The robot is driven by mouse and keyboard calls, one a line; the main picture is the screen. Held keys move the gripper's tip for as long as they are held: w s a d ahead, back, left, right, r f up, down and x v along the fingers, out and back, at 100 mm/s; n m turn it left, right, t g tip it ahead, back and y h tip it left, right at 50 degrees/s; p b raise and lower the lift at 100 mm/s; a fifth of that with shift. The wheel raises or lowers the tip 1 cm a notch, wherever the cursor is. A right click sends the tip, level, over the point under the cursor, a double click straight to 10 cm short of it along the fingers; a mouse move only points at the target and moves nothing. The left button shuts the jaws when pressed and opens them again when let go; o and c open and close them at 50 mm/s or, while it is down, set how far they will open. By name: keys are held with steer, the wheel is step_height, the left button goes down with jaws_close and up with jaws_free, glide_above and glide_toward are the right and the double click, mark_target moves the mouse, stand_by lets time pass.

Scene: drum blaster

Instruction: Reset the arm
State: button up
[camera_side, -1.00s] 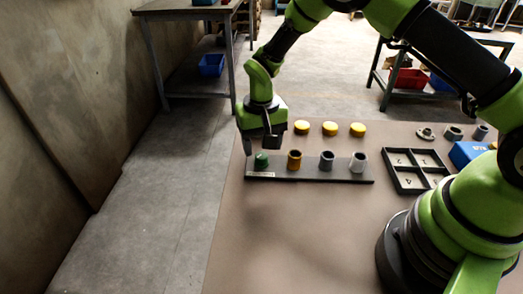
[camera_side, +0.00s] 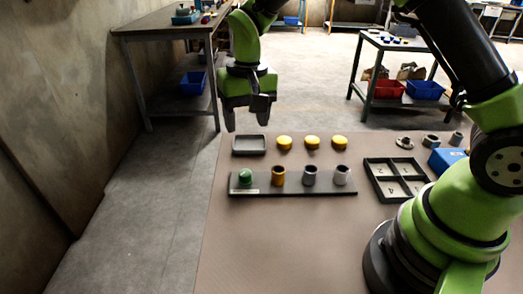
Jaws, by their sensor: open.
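My gripper (camera_side: 246,118) hangs at the upper left of the side view, fingers pointing down. It is open and holds nothing that I can see. It is in the air above the back left of the brown mat (camera_side: 290,240), near a small dark tray (camera_side: 249,152). My green and black arm reaches in from the right. A dark rack (camera_side: 330,190) in front carries a green piece (camera_side: 246,177) at its left end, an orange cup (camera_side: 278,176), a dark grey cup (camera_side: 310,175) and a light grey cup (camera_side: 342,175), all upright.
Yellow round pieces (camera_side: 312,142) stand in a row behind the rack. A dark four-compartment tray (camera_side: 372,180), a blue box (camera_side: 446,160) and several grey parts (camera_side: 431,140) are at the right. A workbench (camera_side: 165,35) stands at the back left. The mat's front is clear.

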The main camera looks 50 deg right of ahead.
steer(key=s+d+r+t+y, duration=0.15)
steer(key=s+r+t, duration=0.25)
steer(key=s+r, duration=0.85)
steer(key=s+r+t, duration=0.2)
steer(key=s+r, duration=0.1)
steer(key=s, duration=0.6)
steer(key=shift+s+d+n+t, duration=0.25)
steer(key=shift+n+t, duration=0.05)
